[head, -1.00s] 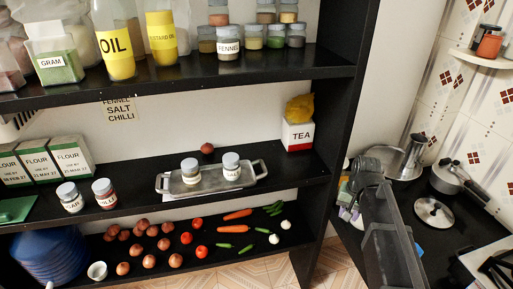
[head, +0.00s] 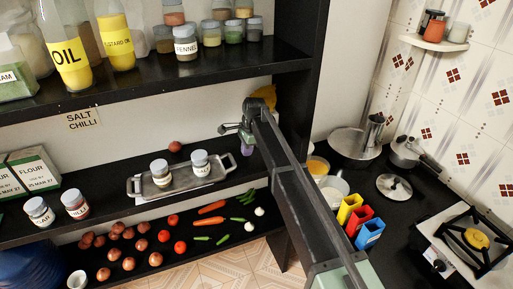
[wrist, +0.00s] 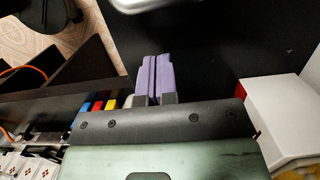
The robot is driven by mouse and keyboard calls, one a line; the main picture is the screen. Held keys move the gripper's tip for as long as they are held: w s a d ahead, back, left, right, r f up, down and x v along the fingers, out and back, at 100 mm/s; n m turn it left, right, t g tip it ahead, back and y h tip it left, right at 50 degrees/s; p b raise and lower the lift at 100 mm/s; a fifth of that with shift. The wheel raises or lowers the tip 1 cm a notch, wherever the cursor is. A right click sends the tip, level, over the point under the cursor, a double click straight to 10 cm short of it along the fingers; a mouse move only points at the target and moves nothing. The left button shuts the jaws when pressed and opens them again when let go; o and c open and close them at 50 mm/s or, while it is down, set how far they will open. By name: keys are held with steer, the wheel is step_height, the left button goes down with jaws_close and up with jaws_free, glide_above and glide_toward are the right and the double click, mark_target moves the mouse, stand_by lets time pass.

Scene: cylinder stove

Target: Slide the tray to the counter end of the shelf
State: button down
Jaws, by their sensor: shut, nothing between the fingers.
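The grey metal tray (head: 180,182) lies on the middle black shelf in the head view, with two lidded jars on it, a left jar (head: 160,174) and a right jar (head: 201,163). My gripper (head: 247,150) is over the shelf, just right of the tray's right handle, and apart from it as far as I can tell. In the wrist view its purple fingers (wrist: 153,75) are together with nothing between them. A pale metal edge (wrist: 150,4), probably the tray's, shows ahead of them at the top.
The tea box (wrist: 279,112) stands close right of my fingers in the wrist view; my arm mostly hides it in the head view. A round reddish item (head: 175,146) lies behind the tray. The counter (head: 400,225) is right of the shelf. The upper shelf (head: 180,80) hangs overhead.

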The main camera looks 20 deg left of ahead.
mark_target(233, 160)
steer(key=s+a, duration=0.3)
steer(key=shift+s+a, duration=0.3)
steer(key=shift+a, duration=0.05)
steer(key=shift+f+b, duration=0.75)
steer(key=shift+d+f, duration=0.1)
steer(key=shift+f, duration=0.05)
steer(key=w+d, duration=0.3)
steer(key=shift+w+d, duration=0.25)
steer(key=shift+w, duration=0.05)
steer(key=shift+s+a, duration=0.1)
steer(key=shift+s, duration=0.05)
